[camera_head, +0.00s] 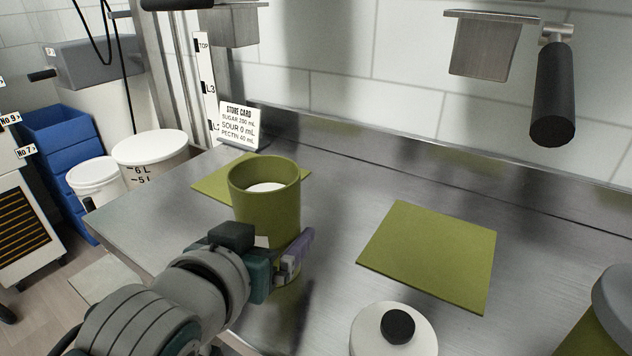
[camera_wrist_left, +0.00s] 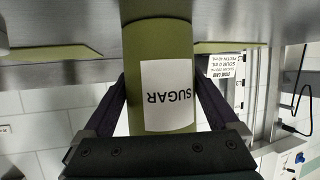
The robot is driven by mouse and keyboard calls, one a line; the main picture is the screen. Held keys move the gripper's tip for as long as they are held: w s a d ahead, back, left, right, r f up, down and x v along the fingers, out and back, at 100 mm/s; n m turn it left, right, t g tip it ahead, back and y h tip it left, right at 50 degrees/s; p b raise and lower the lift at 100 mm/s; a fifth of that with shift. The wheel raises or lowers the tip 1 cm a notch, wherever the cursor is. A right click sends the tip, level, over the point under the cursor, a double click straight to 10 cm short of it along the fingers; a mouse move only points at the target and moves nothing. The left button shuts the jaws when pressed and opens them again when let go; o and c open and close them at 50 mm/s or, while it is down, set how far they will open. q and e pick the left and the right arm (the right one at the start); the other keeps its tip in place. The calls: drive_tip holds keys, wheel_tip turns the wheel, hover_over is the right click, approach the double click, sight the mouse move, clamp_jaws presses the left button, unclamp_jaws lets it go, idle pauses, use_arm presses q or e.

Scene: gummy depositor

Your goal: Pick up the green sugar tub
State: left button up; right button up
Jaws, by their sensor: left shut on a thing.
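The green sugar tub (camera_head: 265,208) is upright and open at the top, with white contents showing inside. My left gripper (camera_head: 290,258) is shut on it low on its near side. In the left wrist view, which is upside down, the tub (camera_wrist_left: 160,35) sits between the two dark fingers (camera_wrist_left: 163,105), its white SUGAR label facing the camera. A green reflection shows below the tub on the steel counter; I cannot tell whether its base touches the counter. My right gripper is not in view.
A green mat (camera_head: 210,187) lies behind the tub, and another green mat (camera_head: 430,255) lies bare to the right. A white lidded container (camera_head: 420,335) stands at the front. A store card (camera_head: 238,125) stands at the back. A black handle (camera_head: 553,95) hangs at upper right.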

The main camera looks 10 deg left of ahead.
use_arm(q)
drive_tip(key=c, duration=0.7)
drive_tip(key=shift+r, duration=0.15)
drive_tip(key=shift+r+p, duration=2.85)
drive_tip(key=shift+r, duration=7.1)
